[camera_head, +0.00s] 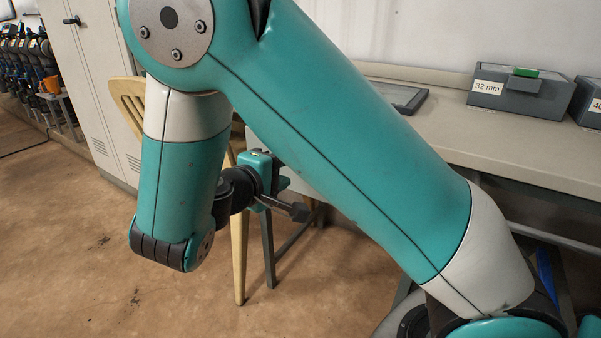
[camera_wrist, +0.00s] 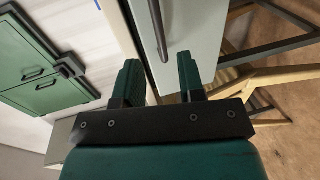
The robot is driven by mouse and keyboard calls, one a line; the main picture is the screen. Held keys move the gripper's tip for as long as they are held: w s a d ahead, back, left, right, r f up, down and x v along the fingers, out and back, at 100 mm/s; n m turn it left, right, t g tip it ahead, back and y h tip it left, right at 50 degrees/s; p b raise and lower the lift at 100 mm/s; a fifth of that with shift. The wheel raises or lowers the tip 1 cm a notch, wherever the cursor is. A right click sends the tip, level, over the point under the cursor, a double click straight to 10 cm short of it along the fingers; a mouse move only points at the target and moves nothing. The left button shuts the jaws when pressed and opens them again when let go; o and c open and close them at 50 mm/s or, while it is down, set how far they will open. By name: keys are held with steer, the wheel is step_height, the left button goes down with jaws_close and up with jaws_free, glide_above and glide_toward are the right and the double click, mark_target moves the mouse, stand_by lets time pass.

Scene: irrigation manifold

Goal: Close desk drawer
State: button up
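The desk drawer shows in the wrist view as a pale grey-white front (camera_wrist: 195,25) with a dark bar handle (camera_wrist: 158,28). My gripper (camera_wrist: 158,82) is open and empty in front of it, its two dark green fingers spread apart with the handle's end between them in the picture. I cannot tell whether the fingers touch the front. In the head view my gripper (camera_head: 285,190) is beside the desk's near edge, partly behind my arm. My arm hides most of the drawer there, so how far it stands out cannot be told.
The desk (camera_head: 500,150) carries a grey box labelled 32 mm (camera_head: 520,92) and a dark flat tablet-like thing (camera_head: 402,95). A wooden chair (camera_head: 240,230) stands close to my gripper. A green cabinet (camera_wrist: 45,75) shows left in the wrist view. Floor at left is clear.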

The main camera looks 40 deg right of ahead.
steer(key=b+x, duration=0.1)
steer(key=x, duration=0.6)
steer(key=shift+w+d+b, duration=0.1)
steer(key=shift+d+b, duration=0.2)
steer(key=shift+d, duration=0.1)
jaws_close()
